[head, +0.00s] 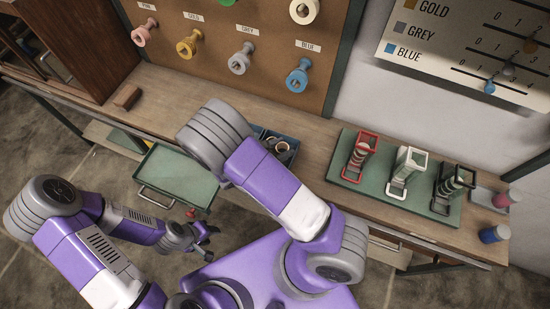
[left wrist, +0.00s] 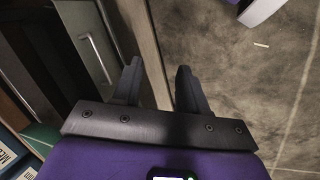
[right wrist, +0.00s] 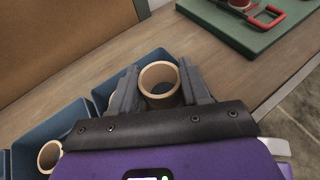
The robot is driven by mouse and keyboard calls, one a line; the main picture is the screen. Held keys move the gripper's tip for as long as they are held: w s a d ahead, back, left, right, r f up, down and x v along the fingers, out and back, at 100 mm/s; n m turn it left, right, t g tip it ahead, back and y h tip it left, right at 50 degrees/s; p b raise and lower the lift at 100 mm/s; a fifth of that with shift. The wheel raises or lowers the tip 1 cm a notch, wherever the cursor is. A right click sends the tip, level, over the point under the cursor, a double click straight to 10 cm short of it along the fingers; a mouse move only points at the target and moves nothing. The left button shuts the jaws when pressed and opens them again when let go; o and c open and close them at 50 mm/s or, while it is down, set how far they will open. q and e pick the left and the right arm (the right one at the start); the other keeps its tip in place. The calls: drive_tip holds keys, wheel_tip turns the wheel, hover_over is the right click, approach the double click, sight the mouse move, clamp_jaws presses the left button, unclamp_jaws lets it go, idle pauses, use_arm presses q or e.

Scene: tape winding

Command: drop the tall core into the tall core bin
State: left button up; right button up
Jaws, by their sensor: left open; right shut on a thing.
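In the right wrist view my right gripper (right wrist: 160,80) is shut on a tan tubular core (right wrist: 160,88), its open end facing the camera. The core is over or within a blue bin (right wrist: 108,86); the fingers hide much of this bin, and I cannot tell the exact height. A second blue bin (right wrist: 22,138) to the left holds another tan core (right wrist: 49,156).
A green tray (head: 178,178) sits left of the bins, below the bench edge. A green mat (head: 395,196) with red, white and black holders stands to the right. Pink and blue spools (head: 495,234) are at the far right. Pegs with coloured spools line the board behind.

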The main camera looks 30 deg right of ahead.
drive_tip(key=o, duration=1.1)
drive_tip(key=p+v, duration=0.1)
drive_tip(key=v, duration=0.6)
drive_tip(key=shift+a+r, duration=0.15)
drive_tip(key=shift+a, duration=0.1)
